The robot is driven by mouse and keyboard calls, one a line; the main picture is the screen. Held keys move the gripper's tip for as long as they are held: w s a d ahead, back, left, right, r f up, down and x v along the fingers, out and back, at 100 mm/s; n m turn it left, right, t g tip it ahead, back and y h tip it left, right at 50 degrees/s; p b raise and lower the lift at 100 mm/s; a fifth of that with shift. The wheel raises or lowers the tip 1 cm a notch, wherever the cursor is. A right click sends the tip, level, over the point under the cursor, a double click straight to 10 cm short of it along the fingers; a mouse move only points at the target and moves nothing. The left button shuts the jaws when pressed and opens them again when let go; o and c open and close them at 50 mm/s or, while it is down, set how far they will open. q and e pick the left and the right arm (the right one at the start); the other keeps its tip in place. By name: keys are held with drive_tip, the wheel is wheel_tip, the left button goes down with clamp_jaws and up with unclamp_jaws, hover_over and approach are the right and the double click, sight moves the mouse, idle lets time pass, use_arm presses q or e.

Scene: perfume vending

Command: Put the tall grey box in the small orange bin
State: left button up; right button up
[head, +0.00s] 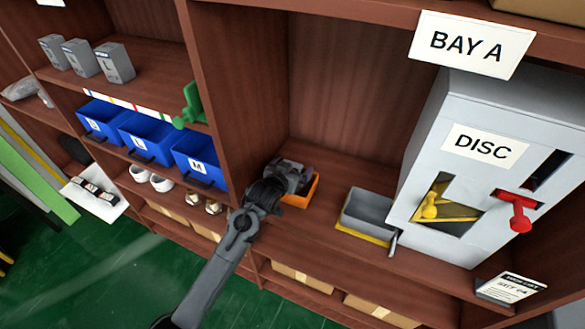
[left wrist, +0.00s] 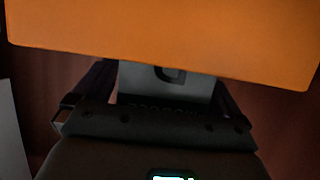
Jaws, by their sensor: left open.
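The small orange bin (head: 300,192) stands on the middle shelf, right of the upright panel. My left gripper (head: 292,177) is over it and hides much of it. In the left wrist view the orange bin wall (left wrist: 165,40) fills the top of the picture. Below that wall a grey box (left wrist: 165,85) with a dark mark shows between my open fingers. Its upper part is hidden by the orange wall. I cannot tell whether it touches the bin floor. My right gripper is in neither view.
Several grey boxes (head: 115,62) stand on the upper left shelf above blue bins (head: 145,138). Bare shelf lies between bin and tray.

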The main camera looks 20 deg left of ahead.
use_arm(q)
drive_tip(key=shift+r, duration=0.1)
drive_tip(key=shift+s+r, duration=0.3)
drive_tip(key=shift+s, duration=0.2)
drive_tip(key=d+p+v, duration=0.1)
drive_tip(key=p+v, duration=0.1)
drive_tip(key=v, duration=0.9)
drive_tip(key=s+f+g, duration=0.3)
drive_tip(key=s+f, duration=0.1)
drive_tip(key=s, duration=0.7)
drive_tip(key=s+a+f+g, duration=0.1)
drive_tip(key=s+f+g, duration=0.2)
drive_tip(key=s, duration=0.8)
drive_tip(key=s+f+m+g, duration=0.1)
drive_tip(key=s+f+g, duration=0.2)
drive_tip(key=s+f, duration=0.3)
drive_tip(key=s, duration=0.5)
drive_tip(key=shift+a+g+y, duration=0.35)
drive_tip(key=shift+g+y, duration=0.05)
